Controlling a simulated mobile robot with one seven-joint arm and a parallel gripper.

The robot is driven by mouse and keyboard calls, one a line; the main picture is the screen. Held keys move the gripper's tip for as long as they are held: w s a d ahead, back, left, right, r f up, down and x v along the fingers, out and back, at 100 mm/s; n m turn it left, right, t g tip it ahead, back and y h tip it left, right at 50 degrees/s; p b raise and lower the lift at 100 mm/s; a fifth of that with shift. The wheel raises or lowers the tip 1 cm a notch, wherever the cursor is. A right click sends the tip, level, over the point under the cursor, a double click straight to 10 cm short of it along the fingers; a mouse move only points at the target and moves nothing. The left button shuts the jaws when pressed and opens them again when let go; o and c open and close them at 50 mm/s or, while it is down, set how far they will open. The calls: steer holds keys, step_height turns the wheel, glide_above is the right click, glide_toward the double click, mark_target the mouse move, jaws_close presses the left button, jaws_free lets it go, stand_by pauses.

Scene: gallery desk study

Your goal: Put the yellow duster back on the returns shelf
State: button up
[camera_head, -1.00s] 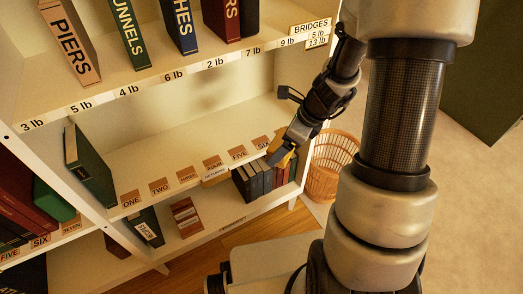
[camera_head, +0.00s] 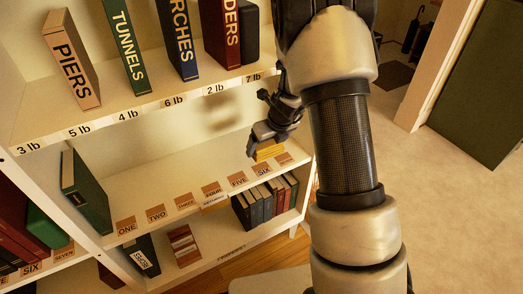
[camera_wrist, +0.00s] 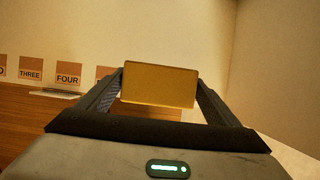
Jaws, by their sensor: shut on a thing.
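The yellow duster (camera_head: 268,151) is a small yellow block. My gripper (camera_head: 262,143) is shut on it, over the right part of the middle shelf near the FIVE and SIX labels. In the wrist view the duster (camera_wrist: 159,84) sits between the two fingers of my gripper (camera_wrist: 160,88). I cannot tell whether the duster touches the board.
Upright binders, among them PIERS (camera_head: 72,62) and TUNNELS (camera_head: 124,45), stand on the shelf above. A dark green book (camera_head: 86,190) leans at the middle shelf's left end. Several books (camera_head: 262,202) stand on the shelf below. The middle of the returns shelf is clear.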

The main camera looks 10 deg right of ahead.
steer(key=w+f, duration=0.1)
steer(key=w+a+f+b, duration=0.1)
steer(key=w, duration=0.1)
steer(key=shift+w+f+b, duration=0.1)
steer(key=shift+f+b, duration=1.25)
steer(key=shift+f, duration=1.15)
steer(key=shift+f, duration=0.15)
steer(key=o, duration=0.8)
